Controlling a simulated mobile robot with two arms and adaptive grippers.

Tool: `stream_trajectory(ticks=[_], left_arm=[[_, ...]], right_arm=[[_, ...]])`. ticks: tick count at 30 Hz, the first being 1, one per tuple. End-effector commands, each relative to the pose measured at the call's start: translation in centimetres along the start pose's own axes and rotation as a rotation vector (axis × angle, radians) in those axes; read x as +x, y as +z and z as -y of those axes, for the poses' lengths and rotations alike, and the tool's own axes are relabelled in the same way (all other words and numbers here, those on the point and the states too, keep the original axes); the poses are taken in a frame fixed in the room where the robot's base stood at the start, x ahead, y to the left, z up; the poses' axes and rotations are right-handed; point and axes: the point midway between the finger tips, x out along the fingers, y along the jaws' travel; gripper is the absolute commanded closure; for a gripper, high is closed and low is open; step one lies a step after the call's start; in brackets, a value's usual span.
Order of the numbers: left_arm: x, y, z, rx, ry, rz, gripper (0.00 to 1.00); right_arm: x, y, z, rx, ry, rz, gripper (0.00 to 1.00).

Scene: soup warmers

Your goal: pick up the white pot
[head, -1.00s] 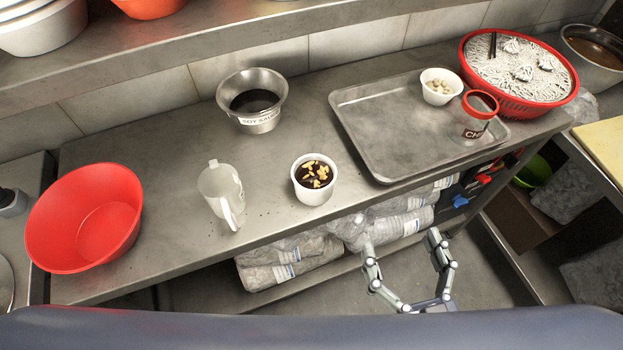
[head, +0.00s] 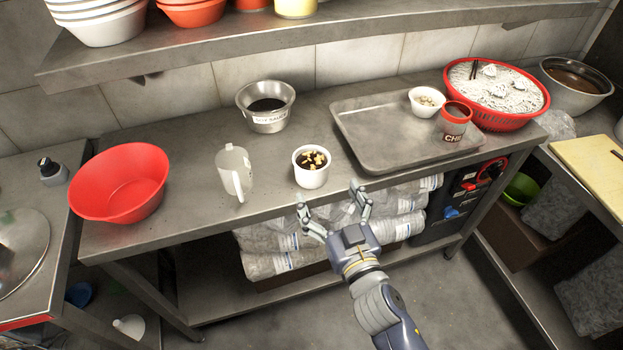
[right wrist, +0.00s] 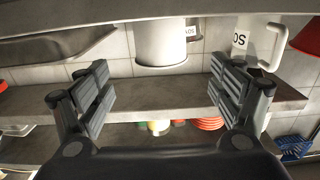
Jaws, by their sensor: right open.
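A small white pot (head: 311,176) with dark liquid and yellow pieces in it stands upright on the steel counter (head: 205,190), near its front edge. It also shows upside down in the right wrist view (right wrist: 160,42), between and beyond the fingers. My right gripper (head: 330,195) is open and empty, its fingers spread, just short of the counter's front edge and apart from the pot. The fingers also show in the right wrist view (right wrist: 164,85). My left gripper is in neither view.
A white jug (head: 234,172) stands close left of the pot. A metal soy sauce bowl (head: 268,120) is behind, a metal tray (head: 375,158) to the right, a red bowl (head: 118,180) far left. A shelf (head: 215,58) with bowls runs above the counter.

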Motion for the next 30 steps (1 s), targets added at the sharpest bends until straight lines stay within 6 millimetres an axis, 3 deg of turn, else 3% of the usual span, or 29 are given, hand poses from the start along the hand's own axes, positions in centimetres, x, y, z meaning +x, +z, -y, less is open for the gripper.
stream_trajectory(ticks=[3,8,17,21,30], left_arm=[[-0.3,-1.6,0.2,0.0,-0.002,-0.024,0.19],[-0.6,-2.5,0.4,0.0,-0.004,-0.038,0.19],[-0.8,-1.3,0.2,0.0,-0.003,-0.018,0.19],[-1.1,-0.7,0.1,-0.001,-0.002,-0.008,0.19],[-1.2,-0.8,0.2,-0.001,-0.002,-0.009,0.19]], right_arm=[[1.6,-0.2,0.0,-0.001,0.001,-0.003,0.14],[3.9,-0.2,0.0,0.0,0.0,-0.004,0.14],[6.1,-0.1,0.1,-0.001,0.0,-0.002,0.14],[8.1,0.0,0.2,-0.001,0.0,-0.003,0.14],[10.6,0.2,0.2,0.0,0.0,-0.001,0.14]])
